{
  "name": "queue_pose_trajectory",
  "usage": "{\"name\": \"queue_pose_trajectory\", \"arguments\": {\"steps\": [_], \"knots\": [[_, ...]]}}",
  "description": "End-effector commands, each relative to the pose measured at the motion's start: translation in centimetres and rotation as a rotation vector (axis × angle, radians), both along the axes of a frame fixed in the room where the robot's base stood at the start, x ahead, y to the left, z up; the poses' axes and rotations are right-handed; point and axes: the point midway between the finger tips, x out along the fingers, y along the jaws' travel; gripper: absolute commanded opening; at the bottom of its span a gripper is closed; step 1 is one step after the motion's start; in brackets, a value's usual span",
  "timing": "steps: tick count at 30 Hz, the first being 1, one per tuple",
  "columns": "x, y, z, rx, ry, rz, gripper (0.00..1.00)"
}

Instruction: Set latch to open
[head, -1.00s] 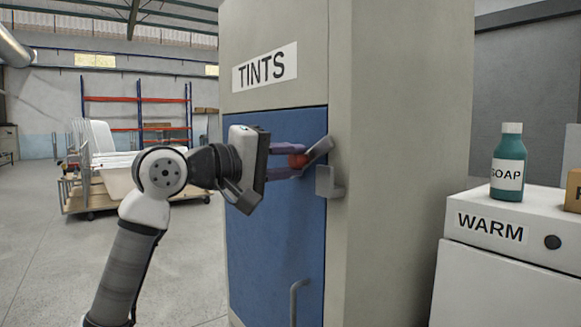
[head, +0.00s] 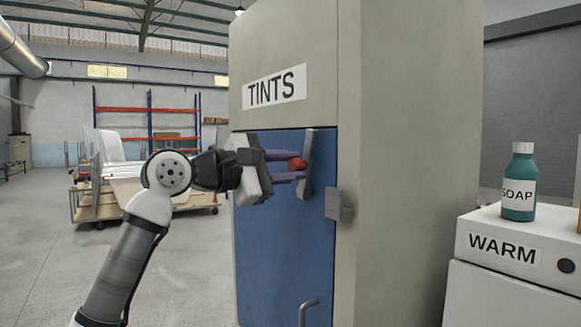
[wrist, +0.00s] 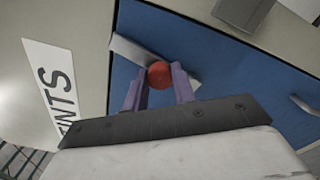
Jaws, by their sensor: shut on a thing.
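The latch is a grey bar (head: 308,165) with a red knob (head: 297,164) on the blue door of the TINTS cabinet. The bar stands nearly upright, clear of the grey catch (head: 339,204) on the cabinet frame at its right. My gripper (head: 297,166) has its purple fingers shut on the red knob. In the wrist view the red knob (wrist: 160,75) sits between the fingertips, with the grey bar (wrist: 135,52) behind it.
The blue door (head: 280,240) is closed and has a grey handle (head: 308,308) low on it. At right, a teal SOAP bottle (head: 519,180) stands on a white WARM unit (head: 500,249). A cart with tubs (head: 120,185) is at the far left.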

Motion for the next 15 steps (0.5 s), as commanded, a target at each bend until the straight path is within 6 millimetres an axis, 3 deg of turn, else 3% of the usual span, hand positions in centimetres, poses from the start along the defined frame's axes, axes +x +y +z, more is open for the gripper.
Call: {"name": "queue_pose_trajectory", "arguments": {"steps": [15], "knots": [[0.31,0.29,0.07,-0.038,0.050,0.002,0.00]]}}
